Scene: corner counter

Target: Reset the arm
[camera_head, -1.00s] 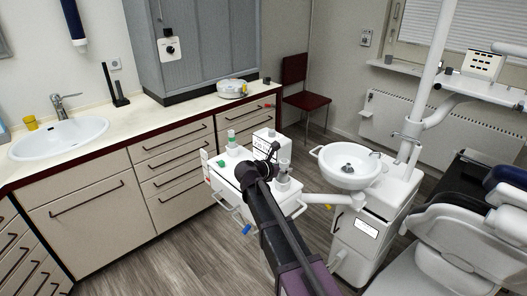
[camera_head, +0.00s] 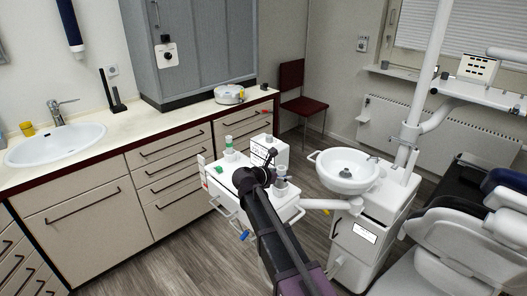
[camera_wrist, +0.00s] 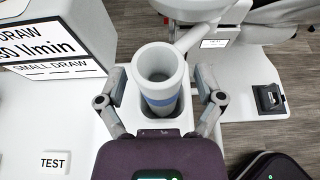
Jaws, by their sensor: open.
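My gripper (camera_wrist: 162,88) is open, with one finger on each side of a grey hollow cylinder with a blue band (camera_wrist: 158,70). Gaps show between fingers and cylinder in the wrist view, so I see no firm hold. In the camera_head view my dark arm reaches to a white unit (camera_head: 217,188), and the cylinder (camera_head: 281,186) stands just right of my wrist. My gripper's fingers are mostly hidden there.
A white box with "DRAW" lettering (camera_wrist: 62,42) stands left of the cylinder. A bottle with green parts (camera_head: 229,147) stands on the unit. The basin (camera_head: 347,168) and dental chair (camera_head: 455,240) lie to the right, the drawer counter (camera_head: 120,142) behind left. Floor shows between.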

